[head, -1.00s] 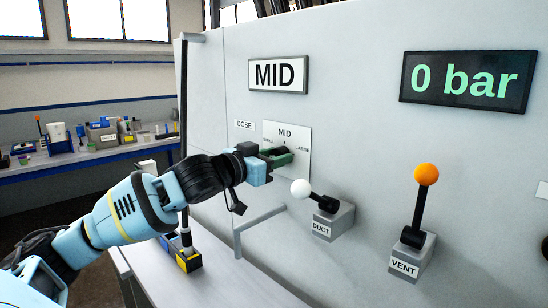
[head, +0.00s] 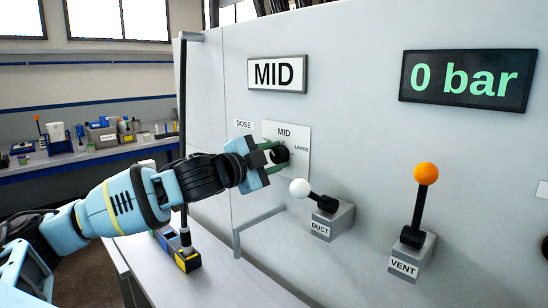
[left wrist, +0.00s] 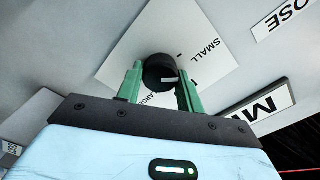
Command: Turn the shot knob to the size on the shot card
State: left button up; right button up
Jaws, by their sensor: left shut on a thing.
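The shot card (head: 278,73) reads MID, high on the grey panel. The black shot knob (head: 279,154) sits on a white dial plate (head: 299,134) below it, with MID at the top and LARGE at right. SMALL is hidden there by my gripper but shows in the left wrist view. My left gripper (head: 271,154) is shut on the knob, its green fingers on either side. In the left wrist view the knob (left wrist: 158,68) has a pale mark pointing roughly between SMALL and LARGE; a finger partly covers that side. My right gripper is not in view.
The white-balled DUCT lever (head: 300,188) is just right of and below my gripper. The orange-balled VENT lever (head: 426,173) is further right. A display (head: 468,78) reads 0 bar. A bar handle (head: 260,229) juts out below the dial.

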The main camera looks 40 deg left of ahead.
pick_arm(q)
jog(key=m, duration=0.4)
jog(key=shift+f+m, duration=0.1)
jog(key=shift+m, duration=0.2)
jog(key=m+b, duration=0.1)
jog(key=m, duration=0.3)
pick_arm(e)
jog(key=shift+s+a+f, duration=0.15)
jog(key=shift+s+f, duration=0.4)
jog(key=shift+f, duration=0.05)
pick_arm(q)
jog(key=shift+m, duration=0.3)
jog(key=o, duration=1)
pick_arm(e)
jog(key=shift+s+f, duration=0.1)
pick_arm(q)
jog(key=shift+s, duration=0.1)
